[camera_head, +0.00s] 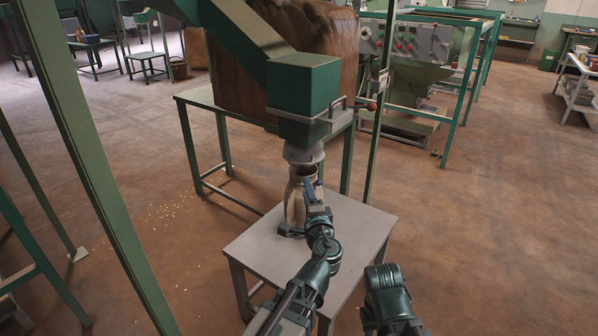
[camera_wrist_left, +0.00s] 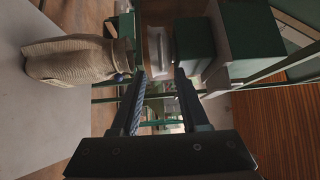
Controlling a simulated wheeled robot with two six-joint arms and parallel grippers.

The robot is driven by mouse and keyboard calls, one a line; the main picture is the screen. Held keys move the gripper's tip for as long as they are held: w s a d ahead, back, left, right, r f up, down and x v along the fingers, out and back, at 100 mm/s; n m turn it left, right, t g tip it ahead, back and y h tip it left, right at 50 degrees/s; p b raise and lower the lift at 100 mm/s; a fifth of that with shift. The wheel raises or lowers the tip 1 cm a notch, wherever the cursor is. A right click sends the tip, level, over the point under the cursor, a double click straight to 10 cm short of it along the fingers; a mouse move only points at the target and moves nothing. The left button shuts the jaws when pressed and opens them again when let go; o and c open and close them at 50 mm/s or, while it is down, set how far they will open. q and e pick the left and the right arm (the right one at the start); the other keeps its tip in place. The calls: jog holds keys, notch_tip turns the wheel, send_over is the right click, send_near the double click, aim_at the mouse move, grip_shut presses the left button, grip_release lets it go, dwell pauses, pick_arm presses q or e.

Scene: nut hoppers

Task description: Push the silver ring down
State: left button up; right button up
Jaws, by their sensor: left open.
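The silver ring (camera_head: 303,152) is a grey collar around the spout under the green hopper box (camera_head: 303,88). It sits just above the open mouth of a beige sack (camera_head: 293,205), which stands upright on a small grey table. My left gripper (camera_head: 308,187) is beside the sack's mouth, below the ring, and partly covers the sack. In the left wrist view its two fingers (camera_wrist_left: 158,75) are apart with nothing between them. The sack (camera_wrist_left: 72,60) lies left of the fingers there and the green hopper box (camera_wrist_left: 193,42) right. My right gripper is out of view.
The small table (camera_head: 345,222) has free room to the right of the sack. A grey slide plate with a handle (camera_head: 337,112) crosses the hopper just above the ring. Green frame posts (camera_head: 95,150) stand at left. Spilled nuts lie on the floor.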

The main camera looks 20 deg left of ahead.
aim_at(299, 164)
pick_arm(q)
jog(key=x, duration=1.3)
jog(key=shift+w+a+r+p, duration=0.15)
jog(key=shift+w+a+p, duration=0.05)
jog(key=shift+w+p, duration=0.1)
grip_shut()
dwell(1.0)
